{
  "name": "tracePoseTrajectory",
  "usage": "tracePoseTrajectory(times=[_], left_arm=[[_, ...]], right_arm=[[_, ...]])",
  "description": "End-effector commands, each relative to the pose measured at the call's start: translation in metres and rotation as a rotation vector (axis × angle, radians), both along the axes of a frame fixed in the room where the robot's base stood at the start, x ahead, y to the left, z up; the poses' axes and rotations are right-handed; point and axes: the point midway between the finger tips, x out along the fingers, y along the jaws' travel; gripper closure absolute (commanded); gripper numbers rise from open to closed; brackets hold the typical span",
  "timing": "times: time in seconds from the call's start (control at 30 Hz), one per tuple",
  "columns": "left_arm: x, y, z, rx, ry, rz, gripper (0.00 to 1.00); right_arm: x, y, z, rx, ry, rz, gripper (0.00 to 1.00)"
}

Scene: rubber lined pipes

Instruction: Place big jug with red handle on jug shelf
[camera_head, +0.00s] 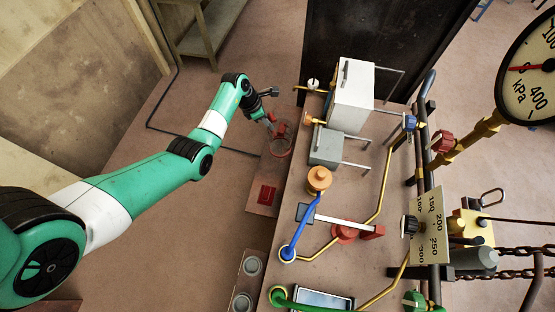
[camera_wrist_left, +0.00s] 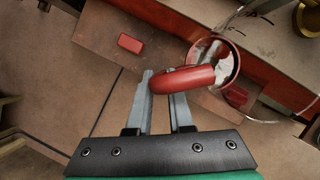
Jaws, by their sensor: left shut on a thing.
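The big jug (camera_head: 280,147) is clear, with a red handle (camera_head: 277,128). It also shows in the left wrist view as a clear jug (camera_wrist_left: 226,62) with a red rim and a curved red handle (camera_wrist_left: 185,80). My left gripper (camera_head: 270,121) is shut on the handle, with a finger on each side of it. The jug is over the far end of the low brown jug shelf (camera_head: 262,208). I cannot tell whether its base touches the shelf. My right gripper is out of view.
A red block (camera_head: 267,195) lies on the shelf nearer than the jug. The workbench (camera_head: 262,248), with grey boxes (camera_head: 350,95), pipes and valves, stands right beside the shelf. Grey cups (camera_head: 251,266) stand farther down. Floor to the left is open.

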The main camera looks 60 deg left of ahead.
Motion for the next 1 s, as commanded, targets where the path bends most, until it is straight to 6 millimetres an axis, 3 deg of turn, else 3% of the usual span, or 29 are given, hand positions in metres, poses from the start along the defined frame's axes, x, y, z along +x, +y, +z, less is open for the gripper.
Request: tracePoseTrajectory(times=[0.03,0.13,0.43,0.7,0.9,1.0], left_arm=[[-0.004,0.008,-0.028,0.001,-0.002,0.028,1.00],[-0.011,0.017,-0.043,0.001,-0.003,0.064,1.00],[-0.016,0.023,-0.052,0.000,-0.001,0.089,1.00],[-0.016,0.023,-0.106,0.000,-0.001,0.087,1.00],[-0.015,0.023,-0.112,0.001,-0.003,0.087,1.00],[-0.016,0.023,-0.127,-0.001,-0.001,0.087,1.00]], right_arm=[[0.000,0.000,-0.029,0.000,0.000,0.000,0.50],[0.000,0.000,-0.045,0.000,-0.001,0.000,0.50],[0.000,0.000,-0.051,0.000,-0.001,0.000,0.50],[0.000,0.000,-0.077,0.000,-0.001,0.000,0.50],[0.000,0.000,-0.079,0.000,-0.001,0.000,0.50],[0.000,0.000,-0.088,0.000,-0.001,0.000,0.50]])
